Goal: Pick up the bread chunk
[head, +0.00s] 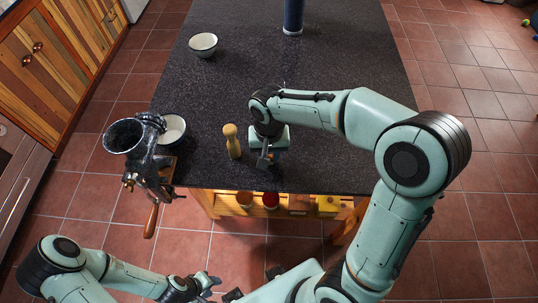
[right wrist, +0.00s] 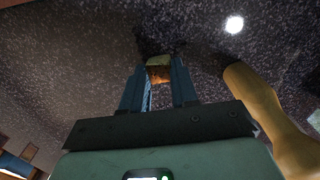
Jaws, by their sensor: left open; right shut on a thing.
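The bread chunk (right wrist: 159,70) shows in the right wrist view as a small brown piece with a greenish top, between the fingertips. My right gripper (right wrist: 160,82) is shut on it, low over the dark speckled countertop. In the head view my right gripper (head: 268,158) is near the counter's front edge, and I cannot make out the bread there. Whether the bread still touches the counter is not clear. My left gripper (head: 212,285) is open and empty, low over the floor in front of the counter.
A wooden mill (head: 232,141) stands just left of my right gripper; it also shows in the right wrist view (right wrist: 262,110). A metal grinder (head: 145,160) and a white bowl (head: 172,128) are at the counter's left corner. Another bowl (head: 203,44) and a blue cylinder (head: 293,15) stand farther back.

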